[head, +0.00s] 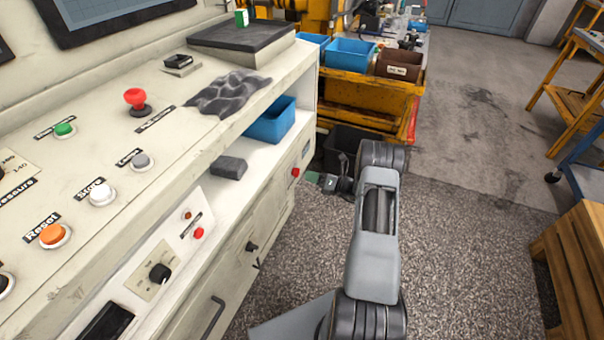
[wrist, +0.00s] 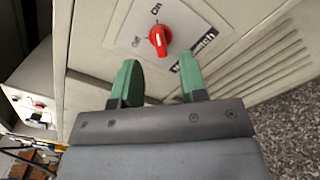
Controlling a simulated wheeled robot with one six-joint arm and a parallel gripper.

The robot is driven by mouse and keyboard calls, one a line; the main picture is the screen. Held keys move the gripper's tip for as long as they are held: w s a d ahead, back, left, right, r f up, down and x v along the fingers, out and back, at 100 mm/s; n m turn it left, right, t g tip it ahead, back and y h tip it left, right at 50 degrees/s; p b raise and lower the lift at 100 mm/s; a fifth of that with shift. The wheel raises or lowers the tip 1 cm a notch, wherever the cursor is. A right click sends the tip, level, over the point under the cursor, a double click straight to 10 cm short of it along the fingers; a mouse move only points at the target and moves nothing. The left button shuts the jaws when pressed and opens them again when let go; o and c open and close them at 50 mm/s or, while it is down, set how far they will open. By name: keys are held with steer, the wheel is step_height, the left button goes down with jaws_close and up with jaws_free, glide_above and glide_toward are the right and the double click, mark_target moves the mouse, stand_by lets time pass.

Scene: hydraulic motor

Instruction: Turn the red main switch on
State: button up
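The red main switch (wrist: 160,40) is a round red knob on a pale panel, at the top centre of the wrist view. "Off" is printed to its left and "On" above it. I cannot tell surely which mark the knob points at. My gripper (wrist: 160,75) is open and empty, its two green fingers apart. The knob lies beyond the fingertips, in line with the gap and not between them. In the head view, a small red knob (head: 295,172) on the console's front appears to be this switch; my gripper (head: 328,182) is just right of it.
The console top carries a red mushroom button (head: 136,98), a green button (head: 64,130) and an orange button (head: 53,234). A blue bin (head: 270,122) sits on the shelf. A yellow cart (head: 370,115) stands behind my gripper. Open floor (head: 470,240) lies to the right.

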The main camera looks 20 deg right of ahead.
steer(key=v, duration=0.8)
steer(key=shift+s+d+p, duration=0.2)
steer(key=shift+p, duration=0.1)
